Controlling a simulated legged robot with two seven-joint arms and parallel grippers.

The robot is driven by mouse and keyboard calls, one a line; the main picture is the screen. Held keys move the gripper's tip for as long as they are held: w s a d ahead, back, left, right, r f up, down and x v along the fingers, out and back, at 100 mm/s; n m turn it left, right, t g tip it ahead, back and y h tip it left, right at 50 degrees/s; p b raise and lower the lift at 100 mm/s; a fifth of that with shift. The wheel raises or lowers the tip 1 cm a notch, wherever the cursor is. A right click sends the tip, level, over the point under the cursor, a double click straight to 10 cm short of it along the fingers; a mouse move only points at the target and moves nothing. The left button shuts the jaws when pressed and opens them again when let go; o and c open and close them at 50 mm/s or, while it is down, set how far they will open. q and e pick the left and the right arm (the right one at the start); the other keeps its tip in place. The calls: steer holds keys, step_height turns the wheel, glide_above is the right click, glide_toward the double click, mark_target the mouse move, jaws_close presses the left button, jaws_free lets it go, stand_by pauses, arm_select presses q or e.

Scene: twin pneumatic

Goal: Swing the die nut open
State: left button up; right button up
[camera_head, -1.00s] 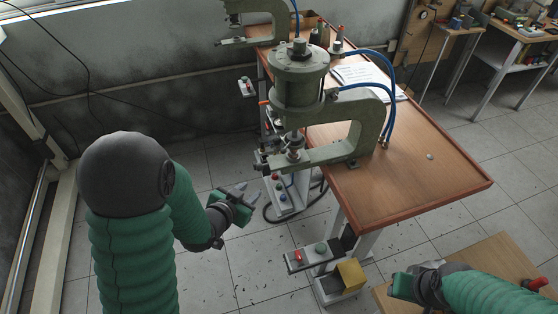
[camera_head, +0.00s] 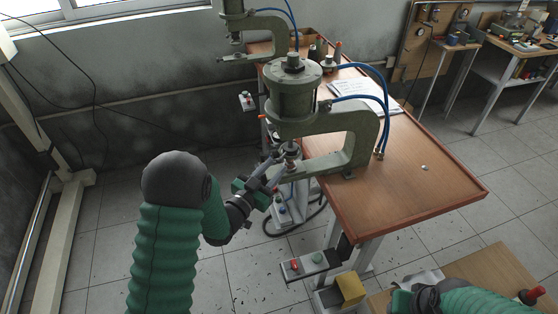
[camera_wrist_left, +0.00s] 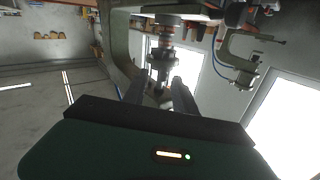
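The green pneumatic press (camera_head: 296,92) stands on the table's left edge. The die nut (camera_head: 291,150) appears to be the small metal part under its cylinder, within the C-shaped frame; its exact outline is too small to tell. My left gripper (camera_head: 272,168) is at the press's left side, its fingers pointing at that part. In the left wrist view the fingers (camera_wrist_left: 160,92) are apart, with the metal ram and nut assembly (camera_wrist_left: 162,58) showing between and beyond them; contact cannot be told.
The wooden table (camera_head: 420,165) holds papers (camera_head: 362,95) and blue hoses. A second press (camera_head: 240,30) stands behind.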

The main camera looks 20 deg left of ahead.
mark_target(277, 161)
arm_select(q)
steer(key=x, duration=0.3)
steer(key=shift+w+a+f, duration=0.1)
steer(key=shift+w+a, duration=0.1)
steer(key=shift+a, duration=0.2)
steer(key=shift+c, duration=0.2)
steer(key=shift+d, duration=0.25)
jaws_close()
steer(key=shift+a, duration=0.1)
stand_by(0.5)
